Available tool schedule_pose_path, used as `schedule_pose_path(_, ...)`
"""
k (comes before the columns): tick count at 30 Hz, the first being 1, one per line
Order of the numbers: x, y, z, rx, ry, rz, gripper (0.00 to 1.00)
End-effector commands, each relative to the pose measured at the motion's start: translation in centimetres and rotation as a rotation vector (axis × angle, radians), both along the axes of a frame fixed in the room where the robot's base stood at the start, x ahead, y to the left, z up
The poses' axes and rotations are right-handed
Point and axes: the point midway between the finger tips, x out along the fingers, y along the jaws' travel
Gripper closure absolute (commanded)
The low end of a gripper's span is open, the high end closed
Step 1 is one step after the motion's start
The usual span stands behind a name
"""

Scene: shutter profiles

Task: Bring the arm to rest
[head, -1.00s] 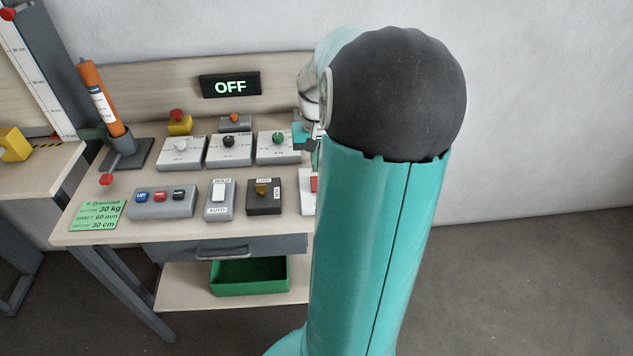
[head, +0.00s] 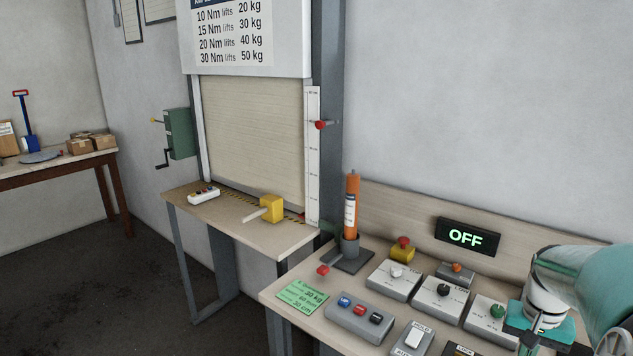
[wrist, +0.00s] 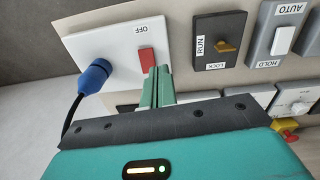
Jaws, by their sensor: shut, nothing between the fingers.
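My gripper (wrist: 157,87) shows in the wrist view with its two green fingers together and nothing between them. Its tips are over the edge of a white switch box beside a red rocker switch (wrist: 146,61) marked OFF; I cannot tell whether they touch it. In the head view my arm (head: 600,285) enters from the right edge over the control bench (head: 285,293), and the fingertips are hidden or out of frame there. The lit display (head: 467,237) on the bench's back panel reads OFF.
A blue plug (wrist: 93,76) with a black cable sits on the switch box. Black LOCK/RUN (wrist: 222,42) and grey HOLD/AUTO (wrist: 279,42) switches stand beside it. An orange cylinder (head: 351,205) stands upright on the bench. A shutter (head: 253,140) and second table (head: 215,225) are left.

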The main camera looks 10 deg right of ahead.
Motion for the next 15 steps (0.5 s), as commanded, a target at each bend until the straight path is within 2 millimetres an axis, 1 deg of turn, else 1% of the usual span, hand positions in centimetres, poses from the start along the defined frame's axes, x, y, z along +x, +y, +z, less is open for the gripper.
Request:
schedule_pose_path(1,0.8,1.9,0.8,-0.025,-0.002,0.041,1.00)
schedule_pose_path(5,2.0,6.7,2.6,-0.082,-0.018,0.139,1.00)
schedule_pose_path(6,2.3,8.2,3.1,-0.099,-0.026,0.169,1.00)
schedule_pose_path(10,2.6,12.8,4.7,-0.147,-0.062,0.264,1.00)
schedule_pose_path(15,2.1,18.5,6.4,-0.191,-0.133,0.386,1.00)
